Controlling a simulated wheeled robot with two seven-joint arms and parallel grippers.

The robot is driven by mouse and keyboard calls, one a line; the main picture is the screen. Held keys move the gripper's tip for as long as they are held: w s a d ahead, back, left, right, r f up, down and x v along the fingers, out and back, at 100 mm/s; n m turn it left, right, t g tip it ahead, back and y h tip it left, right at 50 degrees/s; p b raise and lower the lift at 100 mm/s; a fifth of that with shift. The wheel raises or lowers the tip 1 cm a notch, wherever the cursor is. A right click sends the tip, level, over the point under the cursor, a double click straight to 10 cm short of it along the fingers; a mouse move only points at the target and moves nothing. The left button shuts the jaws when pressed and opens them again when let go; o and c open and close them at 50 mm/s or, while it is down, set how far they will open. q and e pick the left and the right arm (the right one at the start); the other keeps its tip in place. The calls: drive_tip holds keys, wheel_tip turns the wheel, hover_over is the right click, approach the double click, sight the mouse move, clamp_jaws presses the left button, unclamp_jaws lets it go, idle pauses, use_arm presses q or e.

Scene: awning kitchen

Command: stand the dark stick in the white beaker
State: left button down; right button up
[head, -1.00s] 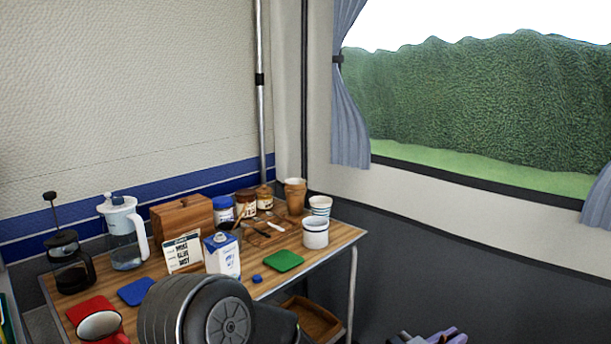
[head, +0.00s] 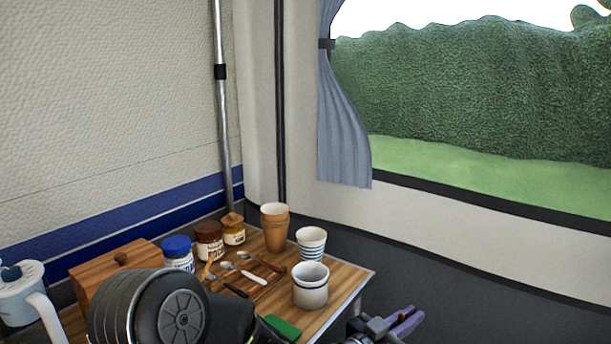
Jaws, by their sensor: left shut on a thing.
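The white beaker (head: 310,287), with a dark blue line below its rim, stands upright and open-topped near the table's right edge. My left gripper (head: 406,322), with purple fingers, is low at the bottom edge of the head view, right of the table and apart from the beaker. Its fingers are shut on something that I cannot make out. I cannot pick out the dark stick with certainty. My left arm covers the table's near left part. My right gripper is not in view.
A blue-striped cup (head: 311,243) and stacked brown cups (head: 274,227) stand behind the beaker. Spoons, one with a dark handle (head: 236,291), lie left of it. Several jars, a wooden box (head: 116,270) and a pitcher (head: 22,292) stand further left. A green pad (head: 283,327) lies in front.

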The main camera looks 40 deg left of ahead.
use_arm(q)
drive_tip(key=w+a+r+n+y+p, duration=0.2)
drive_tip(key=a+r+n+y+p, duration=0.15)
drive_tip(key=a+r+y, duration=0.35)
drive_tip(key=w+a+r+n+y+p, duration=0.25)
drive_tip(key=a+r+p, duration=0.3)
drive_tip(key=r, duration=0.35)
drive_tip(key=s+a+r+n+g+y+p, duration=0.4)
drive_tip(key=a+r+y, duration=0.4)
drive_tip(key=a, duration=0.5)
drive_tip(key=n+y+p, duration=0.1)
drive_tip(key=n, duration=0.1)
drive_tip(key=shift+s+r+n, duration=0.25)
drive_tip(key=shift+r+n, duration=0.05)
drive_tip(key=shift+r, duration=0.1)
drive_tip(key=shift+f, duration=0.1)
wheel_tip(320, 180, down, 12)
drive_tip(key=b, duration=0.9)
drive_tip(key=shift+b, duration=0.3)
